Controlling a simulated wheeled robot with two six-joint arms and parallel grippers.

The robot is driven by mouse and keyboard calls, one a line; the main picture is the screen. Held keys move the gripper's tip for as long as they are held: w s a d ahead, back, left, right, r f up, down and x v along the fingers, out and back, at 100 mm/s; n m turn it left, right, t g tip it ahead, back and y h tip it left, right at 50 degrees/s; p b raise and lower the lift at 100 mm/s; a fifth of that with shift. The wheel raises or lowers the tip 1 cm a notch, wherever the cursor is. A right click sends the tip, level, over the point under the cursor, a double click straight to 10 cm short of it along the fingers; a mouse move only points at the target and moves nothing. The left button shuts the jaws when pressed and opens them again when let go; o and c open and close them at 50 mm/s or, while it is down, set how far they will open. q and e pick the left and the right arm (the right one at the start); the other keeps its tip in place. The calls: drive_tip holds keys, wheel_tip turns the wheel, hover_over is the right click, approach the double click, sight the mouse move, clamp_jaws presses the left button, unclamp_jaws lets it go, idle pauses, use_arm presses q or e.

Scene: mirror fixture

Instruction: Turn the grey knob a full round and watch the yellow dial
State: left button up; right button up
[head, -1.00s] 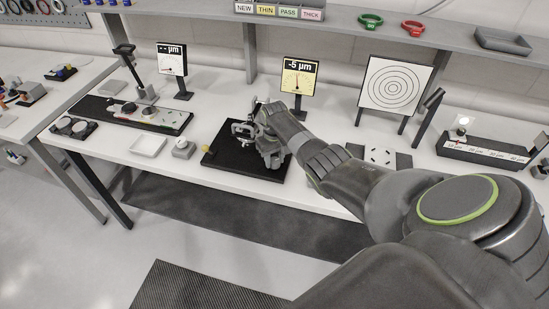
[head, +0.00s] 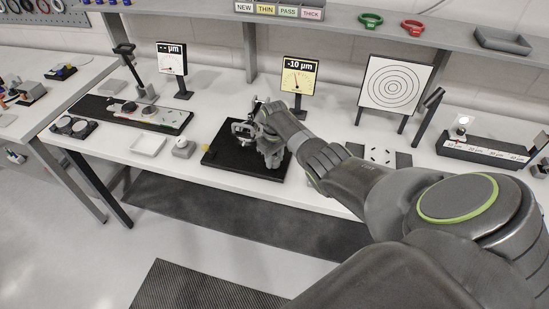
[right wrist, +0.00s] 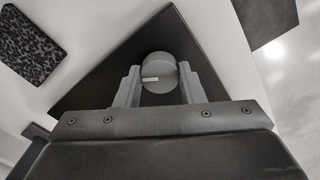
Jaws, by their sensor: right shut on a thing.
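The grey knob (right wrist: 158,75) sits between the two fingers of my right gripper (right wrist: 157,88) in the right wrist view, with a white mark on its face. My right gripper is shut on it. In the head view my right gripper (head: 268,150) is over the black base plate (head: 222,158) and hides the knob. The yellow dial (head: 298,77) stands on a post behind the plate and reads -10 µm, its needle near the middle. My left gripper is not in view.
A white dial (head: 172,62) reading "-- µm" stands at the left. A ringed target board (head: 396,84) stands at the right. A shelf (head: 200,13) runs above.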

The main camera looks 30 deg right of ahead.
sight(275, 160)
drive_tip(key=o, duration=1)
drive_tip(key=shift+w+r, duration=0.1)
drive_tip(key=shift+r, duration=0.45)
wheel_tip(275, 160, up, 16)
drive_tip(key=b, duration=0.3)
drive_tip(key=shift+r, duration=0.15)
